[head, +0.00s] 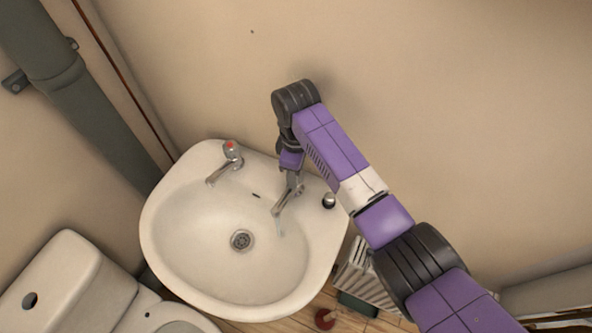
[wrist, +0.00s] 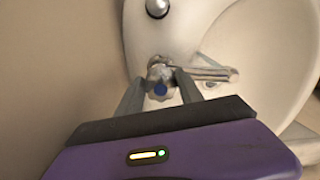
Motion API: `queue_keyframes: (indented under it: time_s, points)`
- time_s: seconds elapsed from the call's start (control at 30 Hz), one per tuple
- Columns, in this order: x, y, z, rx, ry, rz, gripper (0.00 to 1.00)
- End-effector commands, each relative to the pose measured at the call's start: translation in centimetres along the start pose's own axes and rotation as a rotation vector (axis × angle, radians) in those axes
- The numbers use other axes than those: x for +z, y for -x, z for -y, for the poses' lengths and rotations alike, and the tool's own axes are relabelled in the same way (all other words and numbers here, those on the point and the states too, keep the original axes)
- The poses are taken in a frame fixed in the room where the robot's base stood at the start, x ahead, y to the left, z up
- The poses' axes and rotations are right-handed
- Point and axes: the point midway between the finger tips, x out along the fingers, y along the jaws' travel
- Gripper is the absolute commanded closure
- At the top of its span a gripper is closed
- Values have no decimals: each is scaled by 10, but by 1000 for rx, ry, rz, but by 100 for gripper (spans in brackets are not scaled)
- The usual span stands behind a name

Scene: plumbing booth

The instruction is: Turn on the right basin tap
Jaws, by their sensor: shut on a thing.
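The right basin tap is chrome; its spout (head: 281,204) points over the bowl in the head view. In the wrist view the tap's knob with a blue disc (wrist: 160,90) sits between my fingers. My gripper (wrist: 160,82) is shut on this knob from above, a finger on each side. In the head view my gripper (head: 296,178) is at the tap, with the knob mostly hidden by my wrist. A faint pale bluish streak (head: 281,226) below the spout looks like running water. The white basin (head: 165,245) is against the wall.
The left tap (head: 231,150) has a red mark. A round chrome piece (head: 329,200) sits on the basin's right rim. A toilet (head: 75,285) stands at lower left, a grey pipe (head: 75,95) at left. A striped object (head: 357,270) is right of the basin.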

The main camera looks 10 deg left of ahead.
Motion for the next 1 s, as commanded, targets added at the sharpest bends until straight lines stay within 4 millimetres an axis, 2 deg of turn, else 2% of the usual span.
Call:
queue_keyframes:
  time_s: [0.3, 0.8, 0.83, 0.9, 1.0]
  points:
    - [-1, 2, -1, 2, 103, -3, 97]
    - [-1, 2, -1, 2, 118, -4, 97]
    - [-1, 2, -1, 2, 118, -4, 51]
    - [-1, 2, -1, 2, 118, -4, 37]
    - [-1, 1, -1, 1, 118, -3, 35]
